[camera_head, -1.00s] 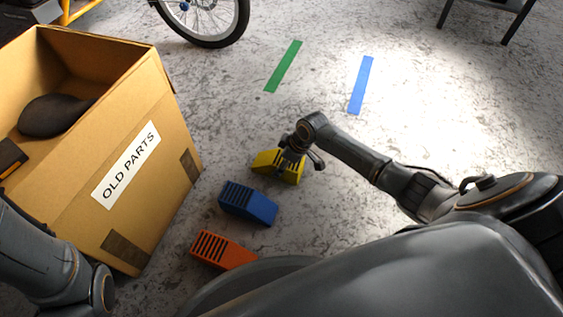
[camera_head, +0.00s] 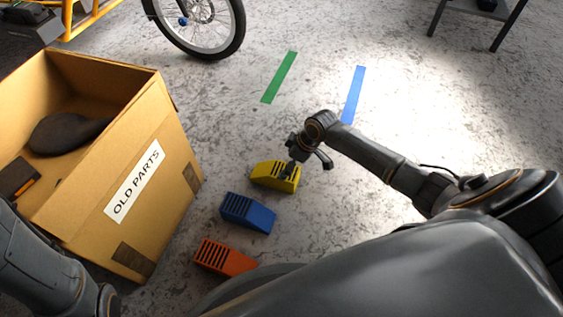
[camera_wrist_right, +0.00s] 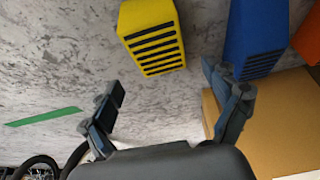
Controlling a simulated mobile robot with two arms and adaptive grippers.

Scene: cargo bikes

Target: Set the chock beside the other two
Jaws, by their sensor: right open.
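A yellow chock (camera_head: 268,174) with dark slots lies on the floor at the far end of a row of chocks. A blue chock (camera_head: 248,211) lies beside it, and an orange chock (camera_head: 225,257) lies nearest me. My right gripper (camera_head: 303,160) is just above and behind the yellow chock. In the right wrist view its fingers (camera_wrist_right: 172,108) are spread wide and empty, and the yellow chock (camera_wrist_right: 153,35) shows beyond them, apart from both. The blue chock (camera_wrist_right: 255,38) and a bit of the orange chock (camera_wrist_right: 308,38) also show there. My left arm shows at the left edge; its gripper is hidden.
An open cardboard box (camera_head: 165,190) labelled OLD PARTS stands left of the chocks, with a dark saddle (camera_head: 65,134) inside. Green tape (camera_head: 279,77) and blue tape (camera_head: 353,95) mark the floor. A bike wheel (camera_head: 205,22) is at the back.

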